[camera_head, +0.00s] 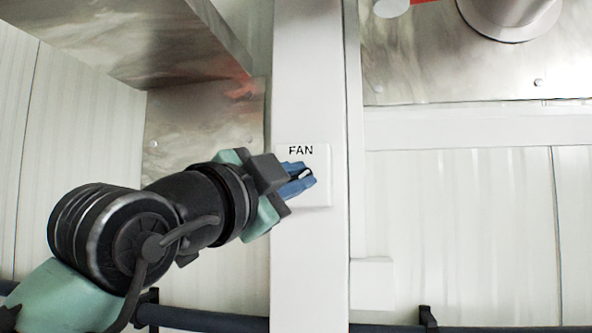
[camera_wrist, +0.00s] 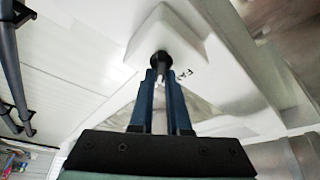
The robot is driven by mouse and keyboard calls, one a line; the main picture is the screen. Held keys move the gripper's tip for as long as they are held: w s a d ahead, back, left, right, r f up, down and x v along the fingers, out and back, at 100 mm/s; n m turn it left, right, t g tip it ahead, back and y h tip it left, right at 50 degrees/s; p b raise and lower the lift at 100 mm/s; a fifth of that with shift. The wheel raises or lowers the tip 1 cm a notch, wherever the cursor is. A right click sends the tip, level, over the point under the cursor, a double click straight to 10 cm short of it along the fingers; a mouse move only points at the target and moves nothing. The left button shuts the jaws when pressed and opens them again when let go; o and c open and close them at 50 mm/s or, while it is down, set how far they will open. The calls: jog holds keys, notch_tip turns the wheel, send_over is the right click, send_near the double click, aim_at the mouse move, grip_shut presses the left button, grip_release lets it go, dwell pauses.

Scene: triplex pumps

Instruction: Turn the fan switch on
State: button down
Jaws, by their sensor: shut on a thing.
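The fan switch is a white box (camera_head: 319,190) labelled "FAN", mounted on a white vertical post (camera_head: 306,270) in the head view. The box also shows in the wrist view (camera_wrist: 188,38), with a black knob (camera_wrist: 160,61) on its face. My gripper (camera_head: 305,177) is in front of the box, with its blue fingers reaching the knob. In the wrist view the fingertips (camera_wrist: 160,76) are close together around the knob, shut on it. In the head view the fingers partly hide the knob, so its exact turn angle is hard to tell.
A metal beam (camera_head: 130,35) runs overhead at the upper left. A metal plate with a round pipe (camera_head: 508,12) is at the upper right. A small white box (camera_head: 372,284) sits beside the post, lower right. A dark pipe (camera_head: 210,318) runs along the bottom.

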jog(key=m+g+p, duration=0.1)
jog(key=m, duration=0.3)
jog(key=shift+m+g, duration=0.4)
jog(key=shift+f+m+g+p, duration=0.1)
jog(key=shift+m+g+p, duration=0.5)
jog(key=shift+m, duration=0.7)
jog(key=c, duration=0.9)
grip_release()
jog(key=b+v, duration=0.6)
jog(key=v, duration=0.7)
